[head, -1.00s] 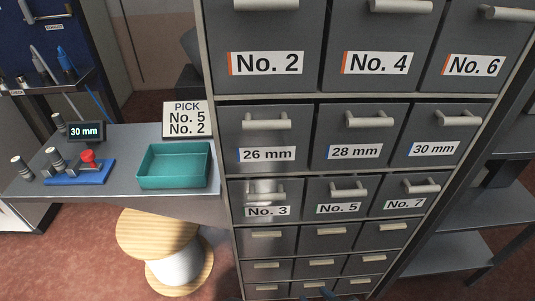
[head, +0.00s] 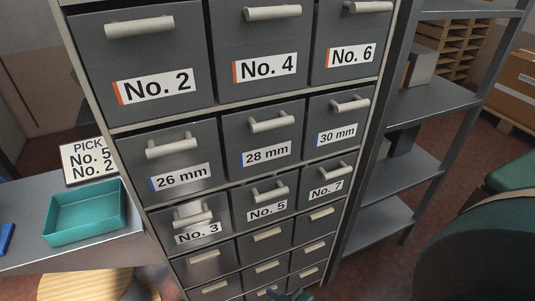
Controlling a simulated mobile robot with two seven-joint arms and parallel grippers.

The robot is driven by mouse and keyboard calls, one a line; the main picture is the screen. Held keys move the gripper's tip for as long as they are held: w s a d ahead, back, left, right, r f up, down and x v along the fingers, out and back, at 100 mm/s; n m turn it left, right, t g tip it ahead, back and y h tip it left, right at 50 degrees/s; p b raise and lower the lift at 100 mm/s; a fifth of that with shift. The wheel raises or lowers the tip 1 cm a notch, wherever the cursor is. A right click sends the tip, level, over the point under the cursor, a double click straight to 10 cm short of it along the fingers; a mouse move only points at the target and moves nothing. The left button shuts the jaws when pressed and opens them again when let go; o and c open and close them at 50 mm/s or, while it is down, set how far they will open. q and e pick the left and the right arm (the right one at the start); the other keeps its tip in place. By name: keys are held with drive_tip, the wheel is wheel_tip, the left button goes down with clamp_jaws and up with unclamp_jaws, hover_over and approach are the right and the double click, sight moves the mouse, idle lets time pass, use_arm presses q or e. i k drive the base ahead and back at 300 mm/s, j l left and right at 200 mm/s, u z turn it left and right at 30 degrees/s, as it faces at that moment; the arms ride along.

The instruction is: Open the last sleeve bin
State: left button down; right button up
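The grey cabinet's middle row holds three shut bins. They are labelled 26 mm (head: 180,178), 28 mm (head: 266,153) and 30 mm (head: 337,134), from left to right. The 30 mm bin is at the right end of that row, and its pale bar handle (head: 350,104) is unobstructed.
Shut bins No. 2 (head: 153,86), No. 4 and No. 6 are above; No. 3, No. 5 and No. 7 (head: 325,188) are below. A bench with a teal tray (head: 86,213) and PICK sign (head: 90,160) stands left. Open shelving (head: 430,103) stands right.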

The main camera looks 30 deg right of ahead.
sight(333, 122)
drive_tip(key=z, duration=1.4)
